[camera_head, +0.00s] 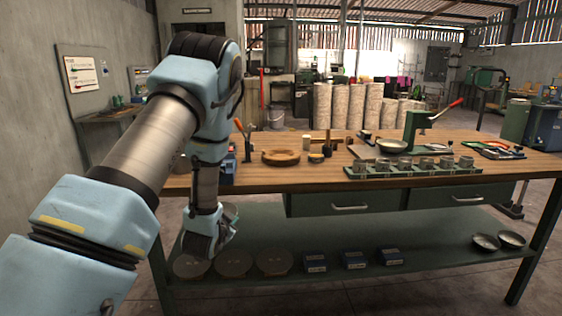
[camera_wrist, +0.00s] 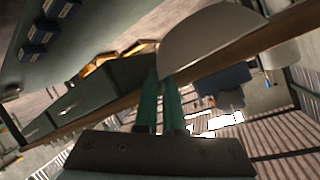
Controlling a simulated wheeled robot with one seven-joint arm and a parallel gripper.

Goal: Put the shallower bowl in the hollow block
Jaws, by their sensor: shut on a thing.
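My gripper (camera_head: 212,245) hangs low in front of the bench's left part, pointing down. Its teal fingers (camera_wrist: 160,85) are shut on the edge of a pale grey bowl (camera_wrist: 208,42), which shows as a smooth half-round shape in the wrist view. In the head view this bowl (camera_head: 231,211) is partly hidden behind my gripper. A round wooden hollow block (camera_head: 281,157) lies on the bench top, above and to the right of my gripper.
The wooden bench (camera_head: 450,184) has drawers below its front edge. A green press (camera_head: 418,125) with a pale dish (camera_head: 393,146) stands behind a rack of metal cups (camera_head: 413,169). Grey discs (camera_head: 233,262) and blue boxes (camera_head: 354,259) lie on the lower shelf (camera_head: 425,240).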

